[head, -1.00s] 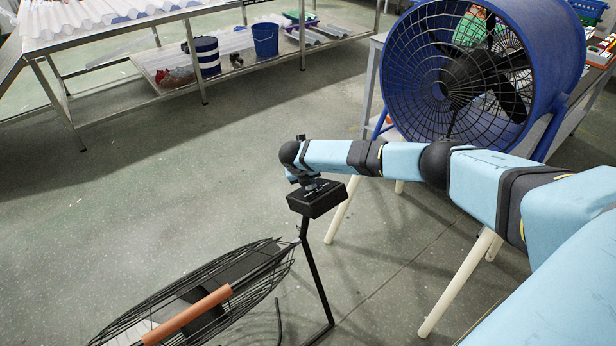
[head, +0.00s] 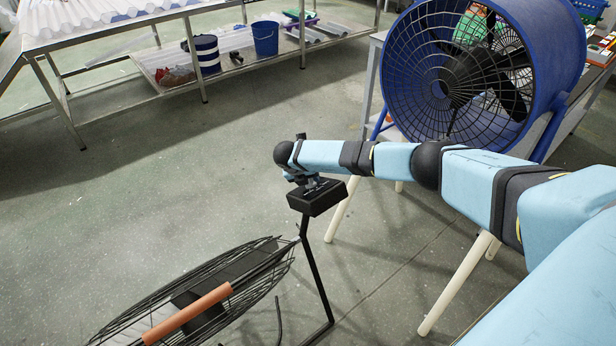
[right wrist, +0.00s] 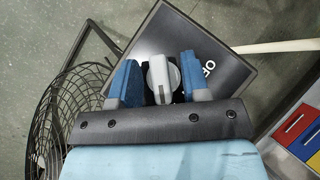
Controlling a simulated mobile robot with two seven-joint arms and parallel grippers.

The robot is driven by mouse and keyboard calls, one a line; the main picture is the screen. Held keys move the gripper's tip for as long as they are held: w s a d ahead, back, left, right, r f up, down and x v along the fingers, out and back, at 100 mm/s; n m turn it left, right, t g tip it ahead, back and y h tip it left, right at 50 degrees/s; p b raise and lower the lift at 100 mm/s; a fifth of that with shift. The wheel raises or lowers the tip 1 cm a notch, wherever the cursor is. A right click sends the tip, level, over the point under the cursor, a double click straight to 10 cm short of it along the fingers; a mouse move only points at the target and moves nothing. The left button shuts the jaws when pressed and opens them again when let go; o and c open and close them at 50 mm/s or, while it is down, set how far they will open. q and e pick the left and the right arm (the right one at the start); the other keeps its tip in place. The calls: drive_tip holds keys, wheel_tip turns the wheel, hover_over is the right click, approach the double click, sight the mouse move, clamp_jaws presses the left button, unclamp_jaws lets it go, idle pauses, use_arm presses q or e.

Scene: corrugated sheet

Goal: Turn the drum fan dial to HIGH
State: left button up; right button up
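A black control box (head: 317,198) stands on a black post beside a black wire-caged fan (head: 190,290) at the lower left. In the right wrist view the box (right wrist: 225,50) fills the upper middle. It carries a grey dial (right wrist: 162,76) and white lettering that I cannot fully read. My right gripper (head: 306,182) is over the box. In the right wrist view its blue fingers (right wrist: 160,84) are open on either side of the dial, with a gap at the left finger; contact at the right finger cannot be told. My left gripper is not in view.
A large blue drum fan (head: 548,70) stands on a table at the upper right. A metal rack (head: 110,102) with corrugated sheets and buckets (head: 265,40) is at the upper left. The grey floor (head: 130,190) between is clear.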

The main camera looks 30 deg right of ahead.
use_arm(q)
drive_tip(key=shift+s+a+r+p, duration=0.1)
drive_tip(key=shift+p, duration=0.9)
use_arm(e)
drive_tip(key=v, duration=1.3)
drive_tip(key=shift+a+r, duration=0.2)
drive_tip(key=shift+r, duration=0.15)
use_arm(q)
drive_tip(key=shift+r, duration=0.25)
use_arm(e)
drive_tip(key=shift+s, duration=0.1)
